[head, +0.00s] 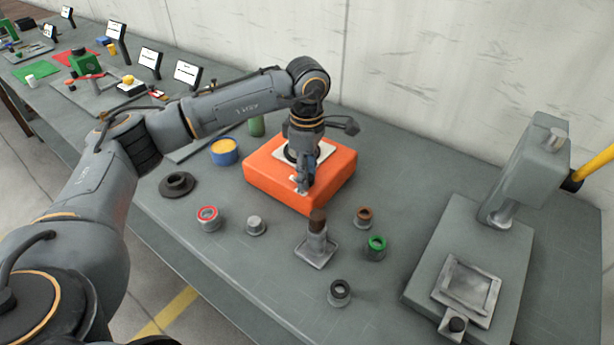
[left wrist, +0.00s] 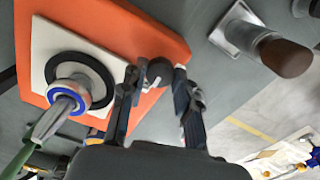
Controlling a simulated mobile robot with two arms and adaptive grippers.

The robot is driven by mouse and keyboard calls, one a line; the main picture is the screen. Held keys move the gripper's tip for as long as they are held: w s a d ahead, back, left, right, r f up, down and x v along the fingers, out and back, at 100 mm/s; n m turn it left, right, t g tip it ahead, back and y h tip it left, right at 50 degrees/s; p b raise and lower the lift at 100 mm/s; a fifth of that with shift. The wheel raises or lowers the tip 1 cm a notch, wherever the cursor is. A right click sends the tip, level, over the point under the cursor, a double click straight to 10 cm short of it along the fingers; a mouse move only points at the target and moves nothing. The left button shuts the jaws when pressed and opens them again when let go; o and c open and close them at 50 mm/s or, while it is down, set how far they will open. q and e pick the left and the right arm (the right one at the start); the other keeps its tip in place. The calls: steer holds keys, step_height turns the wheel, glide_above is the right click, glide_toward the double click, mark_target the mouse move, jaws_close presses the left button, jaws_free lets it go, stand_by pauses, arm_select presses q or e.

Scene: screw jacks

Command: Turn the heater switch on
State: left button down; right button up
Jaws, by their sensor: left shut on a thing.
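The heater is an orange box (head: 268,178) with a white plate on top, near the middle of the table. It also fills the upper left of the left wrist view (left wrist: 165,32). My left gripper (head: 303,187) points down at the heater's front part and covers some of it. In the left wrist view, its fingers (left wrist: 160,80) are closed around a small dark rounded knob, the heater switch (left wrist: 158,70), at the edge of the orange box. Whether the switch is on cannot be told. My right gripper is in neither view.
A part with a blue ring (left wrist: 70,95) stands on the white plate. In front are a brown-topped jack (head: 317,240), a red-rimmed part (head: 208,218), a green-rimmed part (head: 376,247) and a dark ring (head: 340,292). A grey press stand (head: 480,260) is at the right.

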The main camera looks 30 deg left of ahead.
arm_select(q)
steer(key=shift+m, duration=0.3)
steer(key=c, duration=1)
jaws_free()
steer(key=shift+r, duration=0.1)
step_height(320, 180, up, 12)
steer(key=shift+f, duration=0.1)
